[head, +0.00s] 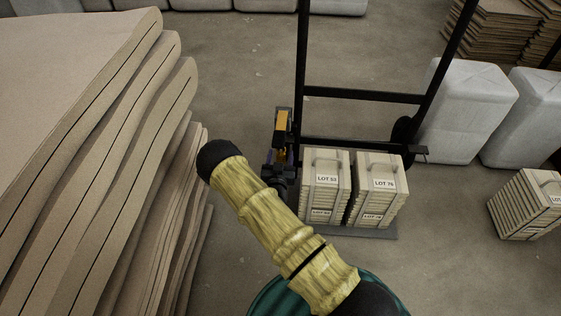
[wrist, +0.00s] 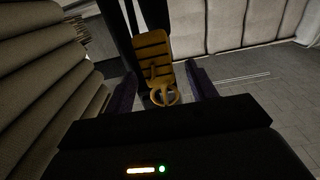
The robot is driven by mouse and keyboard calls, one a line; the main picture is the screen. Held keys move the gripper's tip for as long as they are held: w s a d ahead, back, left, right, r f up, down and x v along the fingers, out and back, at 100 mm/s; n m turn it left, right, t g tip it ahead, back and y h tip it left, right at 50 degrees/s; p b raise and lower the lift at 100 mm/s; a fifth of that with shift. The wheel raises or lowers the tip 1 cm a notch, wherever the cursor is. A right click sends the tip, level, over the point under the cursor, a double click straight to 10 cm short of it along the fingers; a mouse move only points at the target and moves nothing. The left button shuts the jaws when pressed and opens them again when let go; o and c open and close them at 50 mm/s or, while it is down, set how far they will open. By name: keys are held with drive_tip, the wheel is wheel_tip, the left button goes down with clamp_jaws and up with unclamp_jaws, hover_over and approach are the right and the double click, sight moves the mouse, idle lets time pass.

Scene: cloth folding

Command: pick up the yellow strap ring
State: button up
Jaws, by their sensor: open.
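The yellow strap ring (wrist: 164,103) shows in the wrist view at the lower end of a yellow slotted strap plate (wrist: 152,47). In the head view the yellow piece (head: 282,121) is small, beside the dark upright of a cart frame, and its ring cannot be made out. My gripper (wrist: 161,80) is open, with one purple finger on each side of the ring in the wrist view. I see no finger clearly touching it.
A black cart frame (head: 362,96) stands behind two stacks labelled LOT (head: 325,190). Tall folded brown cloth piles (head: 90,150) crowd the left. Grey wrapped bales (head: 470,110) stand at right. Open floor (head: 225,75) lies behind, between the piles and frame.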

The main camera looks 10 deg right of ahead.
drive_tip(key=shift+w+d, duration=0.2)
drive_tip(key=shift+w, duration=0.4)
drive_tip(key=c, duration=1.1)
drive_tip(key=shift+r, duration=0.15)
